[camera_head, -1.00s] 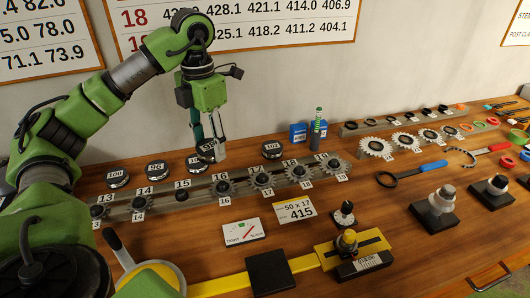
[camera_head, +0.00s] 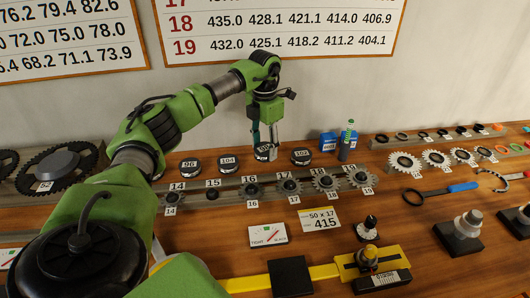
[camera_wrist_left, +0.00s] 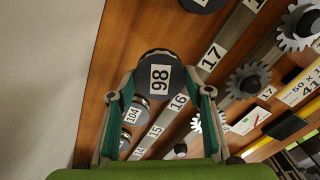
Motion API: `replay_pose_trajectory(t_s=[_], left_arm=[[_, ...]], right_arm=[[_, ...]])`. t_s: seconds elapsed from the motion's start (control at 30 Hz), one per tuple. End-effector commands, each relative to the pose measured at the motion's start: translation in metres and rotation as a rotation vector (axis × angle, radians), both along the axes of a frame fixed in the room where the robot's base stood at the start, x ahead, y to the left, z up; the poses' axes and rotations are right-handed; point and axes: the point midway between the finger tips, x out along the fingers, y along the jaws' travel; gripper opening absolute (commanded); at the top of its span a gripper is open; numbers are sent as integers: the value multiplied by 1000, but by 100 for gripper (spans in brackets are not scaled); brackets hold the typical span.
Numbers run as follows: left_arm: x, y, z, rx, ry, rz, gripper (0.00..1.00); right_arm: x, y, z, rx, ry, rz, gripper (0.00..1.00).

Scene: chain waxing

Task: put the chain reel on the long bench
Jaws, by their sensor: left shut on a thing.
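My left gripper (camera_head: 264,146) is shut on a dark round chain reel labelled 98 (camera_wrist_left: 158,78), with one finger on each side of it. In the head view the held reel (camera_head: 265,153) is at the back of the long wooden bench (camera_head: 215,228), between the 104 reel (camera_head: 228,165) and the 102 reel (camera_head: 301,157). I cannot tell whether its underside touches the bench. The 96 reel (camera_head: 190,167) stands further left in the same row. My right gripper is in neither view.
A metal rail of numbered sprockets (camera_head: 252,191) runs just in front of the reels. A blue box (camera_head: 328,142) and a green-banded bottle (camera_head: 347,141) stand to the right. A yellow tool (camera_head: 325,270) and a dark square pad (camera_head: 290,277) lie nearer me.

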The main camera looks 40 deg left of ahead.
Motion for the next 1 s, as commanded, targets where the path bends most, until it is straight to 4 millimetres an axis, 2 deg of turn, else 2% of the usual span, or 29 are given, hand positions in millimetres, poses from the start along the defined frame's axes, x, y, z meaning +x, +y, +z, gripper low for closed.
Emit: replay_pose_trajectory(t_s=[0.3,0.67,0.7,0.77,1.0], left_arm=[[4,1,-33,0,1,0,13],[4,1,-39,0,0,0,13],[4,1,-40,0,1,0,49],[4,1,-39,0,1,0,63],[4,1,-39,0,1,0,63]], right_arm=[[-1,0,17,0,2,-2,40],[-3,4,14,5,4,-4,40],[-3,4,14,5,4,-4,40],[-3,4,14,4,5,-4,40],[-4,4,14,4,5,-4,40]])
